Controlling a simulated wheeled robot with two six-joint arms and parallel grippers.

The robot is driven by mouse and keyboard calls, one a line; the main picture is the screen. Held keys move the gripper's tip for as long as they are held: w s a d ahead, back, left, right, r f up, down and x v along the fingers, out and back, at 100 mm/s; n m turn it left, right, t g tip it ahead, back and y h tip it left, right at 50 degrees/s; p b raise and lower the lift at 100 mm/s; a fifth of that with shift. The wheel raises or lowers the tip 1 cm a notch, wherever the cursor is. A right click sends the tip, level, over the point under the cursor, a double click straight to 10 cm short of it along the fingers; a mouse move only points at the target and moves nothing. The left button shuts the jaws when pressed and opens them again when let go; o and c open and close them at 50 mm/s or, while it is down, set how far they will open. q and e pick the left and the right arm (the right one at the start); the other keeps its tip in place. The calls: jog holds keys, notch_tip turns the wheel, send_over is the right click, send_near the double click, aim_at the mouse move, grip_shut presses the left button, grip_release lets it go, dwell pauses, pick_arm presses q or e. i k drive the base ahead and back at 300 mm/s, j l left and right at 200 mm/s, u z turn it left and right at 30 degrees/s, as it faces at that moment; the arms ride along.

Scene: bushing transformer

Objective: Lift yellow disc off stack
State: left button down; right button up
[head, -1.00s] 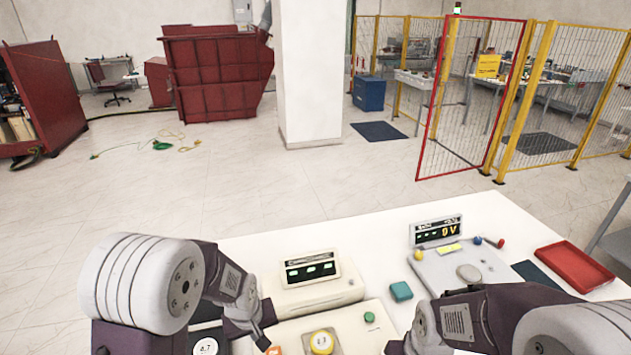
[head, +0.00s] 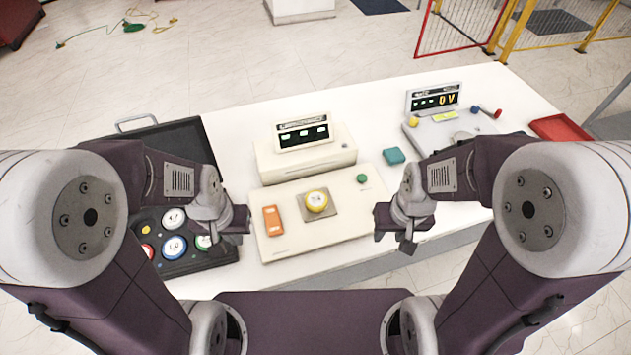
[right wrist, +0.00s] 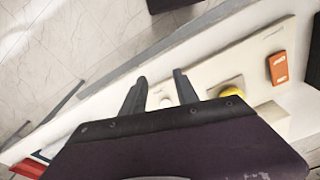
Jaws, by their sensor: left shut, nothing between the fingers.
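The yellow disc (head: 317,200) has a pale top with dark marks. It sits on a square brownish plate (head: 330,212) on a low cream device (head: 350,225) in the middle of the table. Whether anything is stacked under it is not clear. In the right wrist view the yellow disc (right wrist: 236,88) shows partly, cut off by my gripper body. My left gripper (head: 240,228) is shut and empty, left of the device and apart from the disc. My right gripper (head: 397,238) is open and empty, right of the disc; its two fingers (right wrist: 159,92) stand apart in the right wrist view.
An orange block (head: 273,220) and a green button (head: 361,178) are on the cream device. A black tray (head: 215,262) with coloured discs lies at the left. Behind stands a display unit (head: 302,138); a teal block (head: 393,155) and red tray (head: 562,131) lie rightward.

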aim_at(316, 201)
jog(key=l+u, duration=0.15)
jog(key=u, duration=0.25)
jog(key=l+u, duration=0.2)
jog(key=u, duration=0.2)
jog(key=l+u, duration=0.15)
jog(key=u, duration=0.25)
jog(key=l+u, duration=0.15)
jog(key=u, duration=0.25)
jog(key=k, duration=0.05)
